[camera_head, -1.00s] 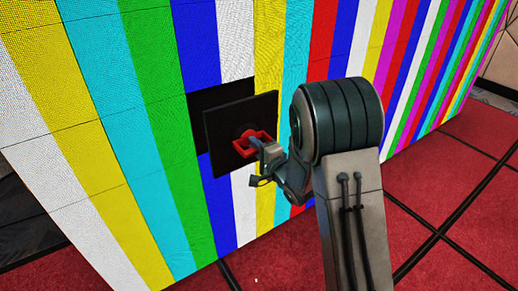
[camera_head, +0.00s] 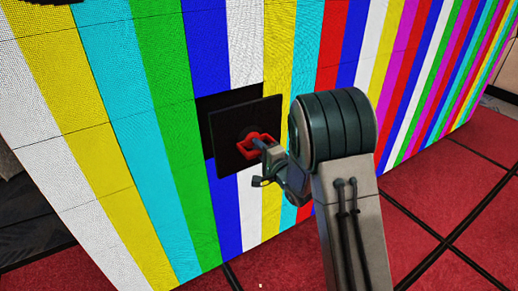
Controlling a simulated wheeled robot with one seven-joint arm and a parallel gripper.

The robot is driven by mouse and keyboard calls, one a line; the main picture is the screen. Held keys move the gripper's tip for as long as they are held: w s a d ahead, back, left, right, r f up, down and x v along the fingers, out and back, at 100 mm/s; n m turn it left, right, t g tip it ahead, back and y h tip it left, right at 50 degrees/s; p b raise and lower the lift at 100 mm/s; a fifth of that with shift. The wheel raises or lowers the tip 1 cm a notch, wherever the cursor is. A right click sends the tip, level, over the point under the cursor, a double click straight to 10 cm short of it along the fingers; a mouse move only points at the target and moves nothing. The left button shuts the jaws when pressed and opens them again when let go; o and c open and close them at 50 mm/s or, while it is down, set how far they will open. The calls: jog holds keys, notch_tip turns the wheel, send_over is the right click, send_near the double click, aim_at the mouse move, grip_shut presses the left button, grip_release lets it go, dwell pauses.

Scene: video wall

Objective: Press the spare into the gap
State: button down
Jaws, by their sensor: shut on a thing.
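The spare is a dark square panel (camera_head: 232,122) with a red handle (camera_head: 256,146) on its near face. My gripper (camera_head: 264,147) is shut on the red handle and holds the panel upright in front of the video wall. The gap (camera_head: 222,97) is a black square opening in the colour-striped wall. Only its top and left parts show; the panel hides the rest. The panel sits lower and to the right of the gap in the picture. I cannot tell how far it stands from the wall.
The video wall (camera_head: 165,115) shows vertical colour bars and runs back to the right. Red floor tiles (camera_head: 440,225) with dark seams lie at its foot, clear on the right. A dark object (camera_head: 50,3) shows at the top left edge.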

jog(key=shift+w+a+r, duration=0.1)
jog(key=shift+w+r, duration=0.05)
jog(key=shift+w, duration=0.05)
jog(key=shift+b+x, duration=0.7)
jog(key=shift+x, duration=2.25)
jog(key=shift+b+x, duration=0.75)
jog(key=shift+x, duration=1.3)
dwell(2.8)
